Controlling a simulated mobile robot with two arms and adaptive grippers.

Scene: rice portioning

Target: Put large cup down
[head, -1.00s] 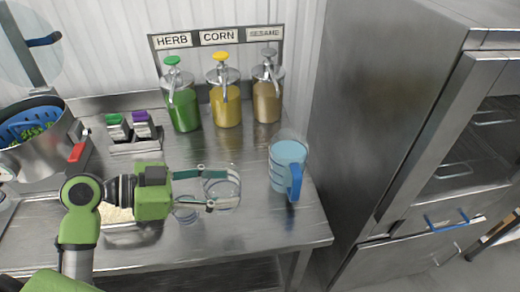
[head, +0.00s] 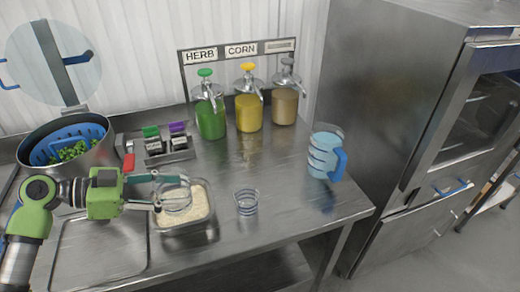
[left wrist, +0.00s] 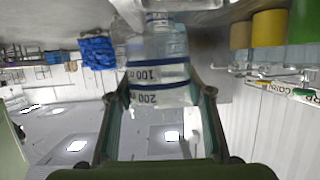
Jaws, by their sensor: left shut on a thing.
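My left gripper (head: 172,192) is shut on the large cup (head: 177,199), a clear cup with blue bands. In the head view the cup appears over the tray of rice (head: 186,233); I cannot tell whether it touches the rice. In the left wrist view the large cup (left wrist: 158,82) sits between the two fingers, with markings 100 and 200, and looks clear and empty. A smaller clear cup with dark blue bands (head: 246,203) stands on the steel table, right of the rice tray. My right gripper is not in view.
A blue-handled measuring jug (head: 323,155) stands at the table's right end. Green, yellow and tan pump dispensers (head: 248,110) line the back. A pot with a blue strainer (head: 68,148) and a small shaker rack (head: 166,150) are at left. Table right of the small cup is clear.

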